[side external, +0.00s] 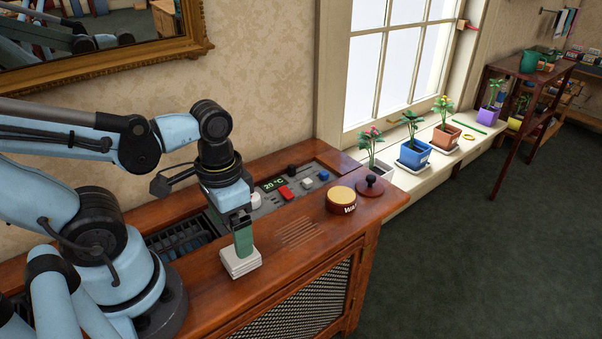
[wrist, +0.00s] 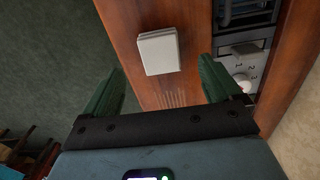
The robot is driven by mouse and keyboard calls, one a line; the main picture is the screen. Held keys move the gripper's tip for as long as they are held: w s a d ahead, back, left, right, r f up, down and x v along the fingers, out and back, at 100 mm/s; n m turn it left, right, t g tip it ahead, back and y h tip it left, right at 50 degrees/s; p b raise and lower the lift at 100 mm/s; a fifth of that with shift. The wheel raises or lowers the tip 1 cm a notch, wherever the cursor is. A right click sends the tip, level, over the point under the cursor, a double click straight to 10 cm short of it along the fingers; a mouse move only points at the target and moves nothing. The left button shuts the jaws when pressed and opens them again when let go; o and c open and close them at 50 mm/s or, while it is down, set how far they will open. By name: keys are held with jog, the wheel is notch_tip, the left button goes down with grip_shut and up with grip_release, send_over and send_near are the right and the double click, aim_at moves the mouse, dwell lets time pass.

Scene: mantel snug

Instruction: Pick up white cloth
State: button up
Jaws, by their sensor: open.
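The white cloth (side external: 240,262) is a folded, flat square stack lying on the wooden cabinet top near its front edge. In the wrist view the cloth (wrist: 158,52) lies ahead of the fingertips, roughly centred between them. My gripper (side external: 243,238) points down over the cloth in the side view, and its green finger overlaps the cloth's back part there. In the wrist view my gripper (wrist: 161,72) has its two green fingers spread wide with nothing between them. I cannot tell exactly how high the fingertips are above the cloth.
Behind the cloth, a control panel (side external: 290,192) with knobs and a red button is set in the cabinet top (side external: 300,255). A round yellow-topped tin (side external: 341,199) and a dark red knobbed lid (side external: 370,186) stand to the right. Potted plants (side external: 414,152) line the windowsill.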

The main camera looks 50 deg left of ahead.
jog(key=shift+f, duration=0.95)
jog(key=shift+w+f, duration=0.2)
jog(key=shift+f, duration=0.65)
jog(key=shift+w+f, duration=0.2)
jog(key=shift+f, duration=1.45)
jog(key=c, duration=1.1)
jog(key=shift+o, duration=0.2)
jog(key=shift+r, duration=0.15)
